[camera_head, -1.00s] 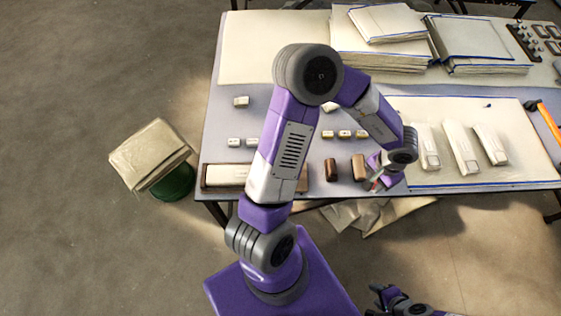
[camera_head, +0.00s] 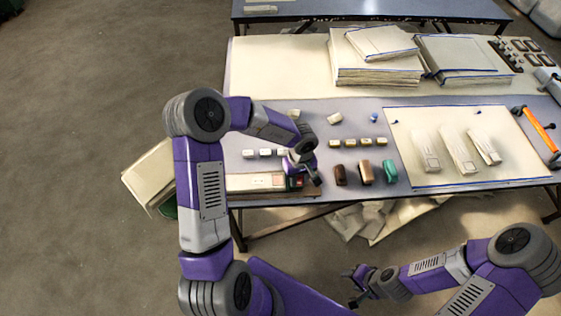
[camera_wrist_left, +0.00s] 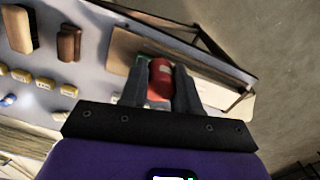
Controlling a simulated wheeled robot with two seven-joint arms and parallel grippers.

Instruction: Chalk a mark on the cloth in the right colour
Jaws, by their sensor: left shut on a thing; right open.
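My left gripper (camera_head: 311,181) is low over the right end of a long tray (camera_head: 235,193) at the table's front left. In the left wrist view, its fingers (camera_wrist_left: 160,88) are shut on a red piece (camera_wrist_left: 160,79). A bit of green (camera_wrist_left: 142,64) shows beside the red piece. The pale cloth (camera_head: 415,121) with a blue edge lies flat on the right half of the table. Several small pale and yellowish blocks (camera_head: 350,143) stand in a row. My right gripper (camera_head: 350,288) is open and empty, in front of the table and away from it.
A dark brown block (camera_head: 340,175), a tan block (camera_head: 366,173) and a teal block (camera_head: 389,171) stand right of the tray. Cloth stacks (camera_head: 375,65) stand behind.

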